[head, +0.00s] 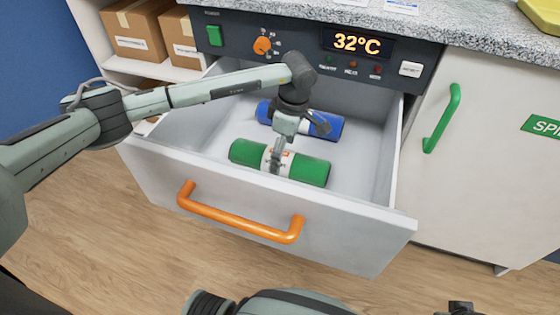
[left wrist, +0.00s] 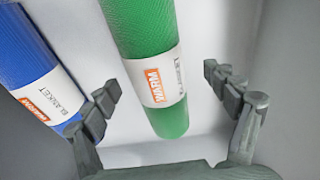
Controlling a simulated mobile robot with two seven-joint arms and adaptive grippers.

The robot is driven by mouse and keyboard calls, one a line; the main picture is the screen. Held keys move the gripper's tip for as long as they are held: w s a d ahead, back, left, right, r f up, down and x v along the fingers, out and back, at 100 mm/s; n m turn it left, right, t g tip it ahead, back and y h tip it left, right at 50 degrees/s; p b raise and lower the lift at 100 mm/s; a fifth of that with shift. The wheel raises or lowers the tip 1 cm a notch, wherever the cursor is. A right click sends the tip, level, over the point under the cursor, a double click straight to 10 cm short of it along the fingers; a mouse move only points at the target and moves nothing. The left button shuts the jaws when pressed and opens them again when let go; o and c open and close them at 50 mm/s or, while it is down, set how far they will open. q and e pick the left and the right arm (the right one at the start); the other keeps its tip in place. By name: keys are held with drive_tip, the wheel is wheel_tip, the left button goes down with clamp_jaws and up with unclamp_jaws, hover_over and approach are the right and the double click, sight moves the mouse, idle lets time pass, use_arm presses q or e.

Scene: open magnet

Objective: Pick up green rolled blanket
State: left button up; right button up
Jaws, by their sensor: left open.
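The green rolled blanket (head: 308,169) with a white WARM label lies in the open drawer, nearer its front. My left gripper (head: 298,150) reaches down over it, open, with one finger across the label in the head view. In the left wrist view the green blanket (left wrist: 143,35) runs between the two spread fingers of the gripper (left wrist: 160,86), with gaps on both sides. A blue rolled blanket (head: 328,126) lies behind it and shows at left in the wrist view (left wrist: 30,60). Parts of my right arm show at the bottom edge; its jaws cannot be made out.
The drawer front (head: 340,235) with its orange handle (head: 240,221) and the side walls surround the blankets. A control panel reading 32°C (head: 357,43) is above. Cardboard boxes (head: 138,30) sit on a shelf at left; a green-handled cabinet door (head: 490,130) is at right.

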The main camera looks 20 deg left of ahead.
use_arm(q)
drive_tip(key=f, duration=0.3)
drive_tip(key=a+f, duration=0.1)
drive_tip(key=shift+w+f, duration=0.2)
drive_tip(key=shift+w, duration=0.15)
drive_tip(key=shift+r, duration=0.1)
drive_tip(key=c, duration=1.7)
